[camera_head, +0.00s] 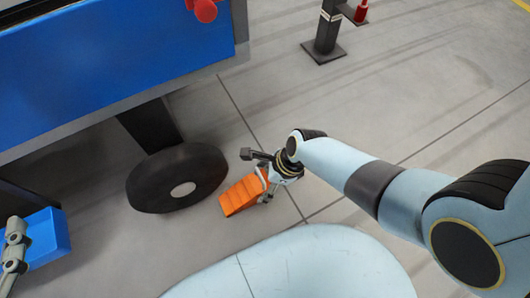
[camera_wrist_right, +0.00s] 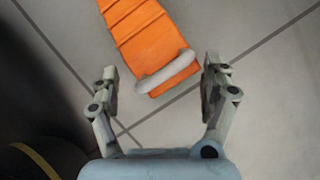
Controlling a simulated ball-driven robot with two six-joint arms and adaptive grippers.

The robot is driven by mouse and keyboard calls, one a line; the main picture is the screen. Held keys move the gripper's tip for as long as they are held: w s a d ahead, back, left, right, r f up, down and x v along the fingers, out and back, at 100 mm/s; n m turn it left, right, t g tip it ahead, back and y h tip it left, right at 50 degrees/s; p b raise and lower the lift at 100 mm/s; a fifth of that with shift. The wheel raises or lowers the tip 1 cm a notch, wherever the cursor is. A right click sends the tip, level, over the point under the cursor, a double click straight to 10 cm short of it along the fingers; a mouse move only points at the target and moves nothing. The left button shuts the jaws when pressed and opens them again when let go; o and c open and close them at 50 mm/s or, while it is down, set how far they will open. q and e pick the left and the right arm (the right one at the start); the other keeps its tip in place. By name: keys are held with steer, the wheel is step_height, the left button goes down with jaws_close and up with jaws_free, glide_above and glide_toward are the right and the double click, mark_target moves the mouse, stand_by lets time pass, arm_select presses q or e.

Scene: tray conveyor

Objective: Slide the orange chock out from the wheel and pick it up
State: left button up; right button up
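The orange chock (camera_head: 241,195) is a ridged wedge lying on the floor beside the dark wheel (camera_head: 150,187), close to its right side. I cannot tell whether they touch. My right gripper (camera_head: 264,187) is at the chock's right end. In the right wrist view my gripper (camera_wrist_right: 161,75) is open, its fingers on either side of the chock (camera_wrist_right: 143,32) near the end with a pale grey handle (camera_wrist_right: 166,72). Gaps show between fingers and chock. Part of my left gripper (camera_head: 14,246) shows at the left edge; its fingertips are not clear.
A blue cart body (camera_head: 110,60) with a red knob (camera_head: 205,10) stands above the wheel. A blue block (camera_head: 48,238) is at the lower left. A dark post (camera_head: 327,30) stands at the top, beside a red object (camera_head: 361,11).

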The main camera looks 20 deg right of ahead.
steer(key=shift+o, duration=1.4)
steer(key=shift+w+r, duration=0.1)
steer(key=v, duration=1.2)
steer(key=shift+d, duration=0.1)
